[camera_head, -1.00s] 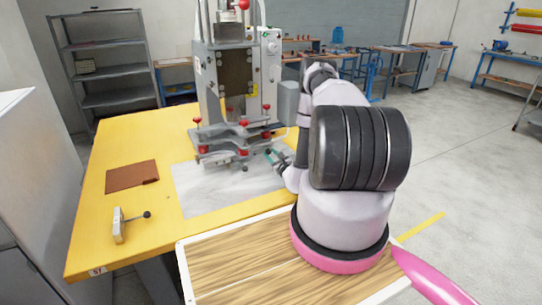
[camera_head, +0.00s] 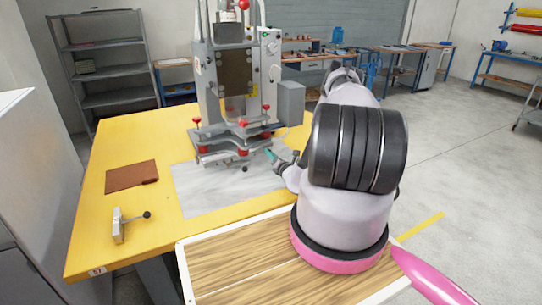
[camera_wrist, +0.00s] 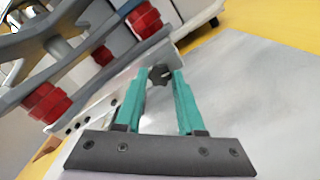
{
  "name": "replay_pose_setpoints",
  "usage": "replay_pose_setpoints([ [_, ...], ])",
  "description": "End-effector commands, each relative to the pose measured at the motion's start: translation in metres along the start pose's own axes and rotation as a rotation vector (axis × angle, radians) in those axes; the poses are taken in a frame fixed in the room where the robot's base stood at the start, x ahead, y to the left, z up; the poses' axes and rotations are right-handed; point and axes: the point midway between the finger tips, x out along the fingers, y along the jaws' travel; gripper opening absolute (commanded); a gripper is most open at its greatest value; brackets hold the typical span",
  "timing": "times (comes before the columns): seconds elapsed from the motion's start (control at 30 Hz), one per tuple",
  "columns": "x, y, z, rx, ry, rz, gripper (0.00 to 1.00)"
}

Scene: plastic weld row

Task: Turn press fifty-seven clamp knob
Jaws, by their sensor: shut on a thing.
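The press (camera_head: 232,95) stands on the yellow table, grey with several red-tipped handles. My gripper (camera_head: 268,153) reaches in from the right, low at the press base's right front corner. In the wrist view its two teal fingers (camera_wrist: 160,80) are shut on a small dark lobed knob (camera_wrist: 160,74), held between the fingertips beside the white base edge.
Red cylinders (camera_wrist: 146,20) and grey plates of the press lie close on the left in the wrist view. A grey mat (camera_head: 205,195) lies in front of the press. A brown pad (camera_head: 131,176) and a small block with a lever (camera_head: 119,225) lie on the left of the table.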

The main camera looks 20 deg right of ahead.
Motion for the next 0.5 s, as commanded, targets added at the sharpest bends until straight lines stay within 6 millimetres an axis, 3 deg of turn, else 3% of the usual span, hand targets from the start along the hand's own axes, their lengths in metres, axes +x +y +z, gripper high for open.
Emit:
replay_pose_setpoints([
  [0.5, -0.0011, -0.002, -0.0005, 0.492, -0.001, -0.003, 0.0],
])
